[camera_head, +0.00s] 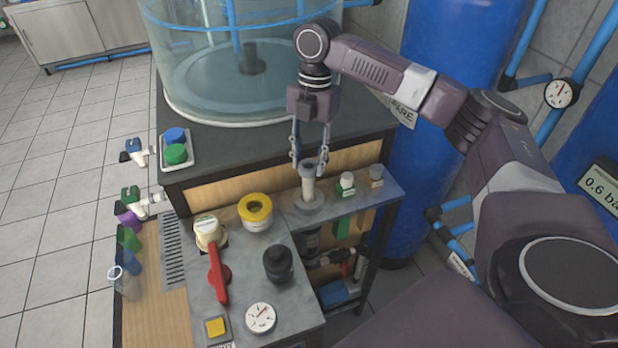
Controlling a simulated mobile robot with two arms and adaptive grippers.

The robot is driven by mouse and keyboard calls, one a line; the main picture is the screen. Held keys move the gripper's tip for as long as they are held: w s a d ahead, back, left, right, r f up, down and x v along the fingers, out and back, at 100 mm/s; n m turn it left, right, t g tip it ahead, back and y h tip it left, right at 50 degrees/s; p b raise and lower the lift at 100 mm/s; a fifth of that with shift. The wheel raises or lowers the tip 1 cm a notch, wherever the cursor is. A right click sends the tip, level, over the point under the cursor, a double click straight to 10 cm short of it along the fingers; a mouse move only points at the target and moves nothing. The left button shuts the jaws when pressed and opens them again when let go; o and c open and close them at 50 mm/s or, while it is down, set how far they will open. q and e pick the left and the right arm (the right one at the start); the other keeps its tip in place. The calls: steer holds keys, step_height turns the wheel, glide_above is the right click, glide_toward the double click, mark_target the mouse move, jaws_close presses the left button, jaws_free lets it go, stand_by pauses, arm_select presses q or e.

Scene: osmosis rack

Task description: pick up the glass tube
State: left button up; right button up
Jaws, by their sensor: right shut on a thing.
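A pale upright tube (308,186), which looks like the glass tube, stands in a round grey base (309,208) on the narrow grey shelf at the back of the bench. My right gripper (310,162) points down from above, with its fingers on both sides of the tube's top end. It is shut on the tube. The tube is upright, and its lower end is still at the base; I cannot tell whether it is clear of it. My left gripper is not in view.
Two small capped bottles (346,184) stand right of the tube on the shelf (387,193). A yellow-rimmed round fitting (256,211), a red-handled valve (217,273), a black knob (279,263) and a gauge (261,318) stand in front. A large clear tank (235,90) rises behind.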

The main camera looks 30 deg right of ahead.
arm_select(q)
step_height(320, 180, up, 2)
steer(key=p, duration=0.2)
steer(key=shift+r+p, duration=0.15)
steer(key=shift+p, duration=0.15)
arm_select(e)
step_height(320, 180, up, 19)
steer(key=shift+r, duration=0.1)
